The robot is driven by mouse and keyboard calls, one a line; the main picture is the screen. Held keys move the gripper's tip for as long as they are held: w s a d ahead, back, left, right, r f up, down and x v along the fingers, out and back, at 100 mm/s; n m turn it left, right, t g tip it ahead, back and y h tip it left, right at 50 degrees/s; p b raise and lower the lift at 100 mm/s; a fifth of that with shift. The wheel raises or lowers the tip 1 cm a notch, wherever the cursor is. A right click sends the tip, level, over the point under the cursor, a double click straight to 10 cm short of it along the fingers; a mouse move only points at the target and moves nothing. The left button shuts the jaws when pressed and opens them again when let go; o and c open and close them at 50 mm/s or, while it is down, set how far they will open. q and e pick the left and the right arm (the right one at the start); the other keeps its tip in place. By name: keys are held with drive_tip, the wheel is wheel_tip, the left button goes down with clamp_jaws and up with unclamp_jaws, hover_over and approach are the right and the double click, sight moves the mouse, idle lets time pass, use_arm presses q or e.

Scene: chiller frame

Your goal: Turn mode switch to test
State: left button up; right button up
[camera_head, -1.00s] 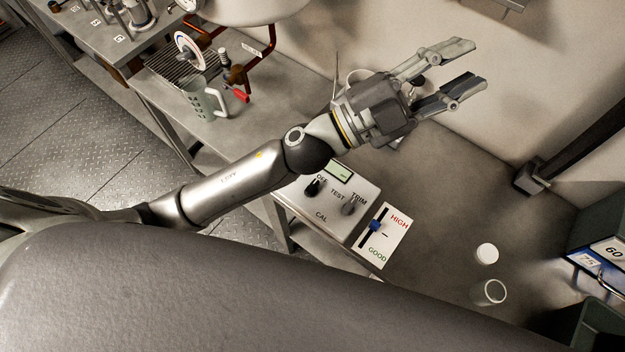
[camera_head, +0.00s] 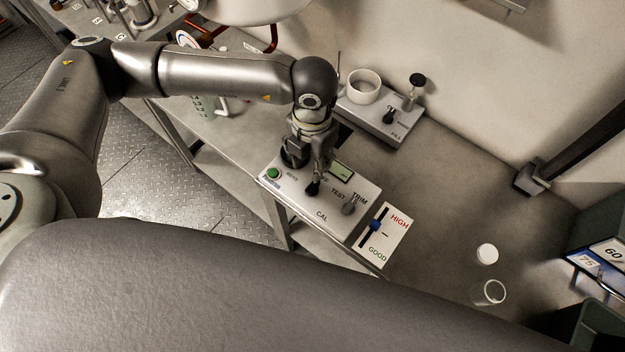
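The control box (camera_head: 289,198) is a pale panel on the bench, with a green button (camera_head: 274,173) and a small display (camera_head: 342,171). Its black mode switch knob (camera_head: 313,188) sits beside the words TEST and CAL; the OFF label is hidden behind my gripper, and I cannot tell exactly where the knob points. My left gripper (camera_head: 314,175) points down just above and behind this knob. Its fingers overlap, so I cannot tell its opening or whether it touches the knob. A grey TRIM knob (camera_head: 349,208) is to the right. My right gripper is out of view.
A HIGH/GOOD slider card (camera_head: 396,238) with a blue slider lies right of the box. Behind stands another box (camera_head: 376,127) with a white cup (camera_head: 363,86) and a black knob. A white lid (camera_head: 487,254) and jar (camera_head: 490,292) stand at right. The bench between is clear.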

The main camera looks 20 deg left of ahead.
sight(312, 185)
use_arm(q)
wheel_tip(312, 185, down, 9)
drive_tip(key=p, duration=0.2)
drive_tip(key=shift+f+p, duration=0.15)
drive_tip(key=shift+p, duration=0.2)
drive_tip(key=shift+f, duration=0.6)
clamp_jaws()
